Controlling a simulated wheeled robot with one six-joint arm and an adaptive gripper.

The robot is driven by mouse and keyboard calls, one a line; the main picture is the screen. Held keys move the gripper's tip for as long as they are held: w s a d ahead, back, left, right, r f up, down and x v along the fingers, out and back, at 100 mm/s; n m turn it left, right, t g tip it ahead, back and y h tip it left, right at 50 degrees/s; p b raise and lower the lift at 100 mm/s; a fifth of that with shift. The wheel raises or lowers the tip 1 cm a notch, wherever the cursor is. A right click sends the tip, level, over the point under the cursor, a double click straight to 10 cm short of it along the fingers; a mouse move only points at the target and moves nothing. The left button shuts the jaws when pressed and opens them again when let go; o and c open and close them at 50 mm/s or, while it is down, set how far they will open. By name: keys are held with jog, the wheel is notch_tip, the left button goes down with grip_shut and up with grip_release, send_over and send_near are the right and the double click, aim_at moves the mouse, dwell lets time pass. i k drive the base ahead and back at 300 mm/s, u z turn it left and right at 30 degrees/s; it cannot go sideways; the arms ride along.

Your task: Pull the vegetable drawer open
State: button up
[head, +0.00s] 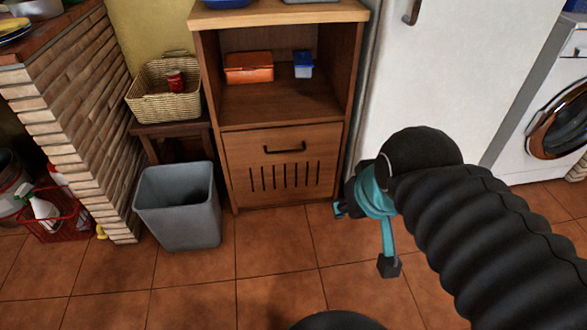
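The vegetable drawer (285,165) is the wooden front with vertical slots at the bottom of the wooden cabinet (228,75). It sits flush with the cabinet, closed. Its dark bar handle (284,150) is near the top middle of the front and is fully visible. My gripper (364,238), teal with black fingertips, is right of and lower than the drawer in the picture, apart from it. Its two fingertips are spread apart with only floor tiles seen between them. The black ribbed sleeve of my arm comes in from the lower right.
A grey bin (180,215) stands on the floor left of the drawer. A small table with a wicker basket (164,105) is behind it. A white fridge (435,85) stands right of the cabinet. The tiled floor (265,245) before the drawer is clear.

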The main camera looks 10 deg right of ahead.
aim_at(269, 165)
jog(key=u, duration=1.05)
jog(key=i, duration=0.35)
jog(key=z, duration=1.05)
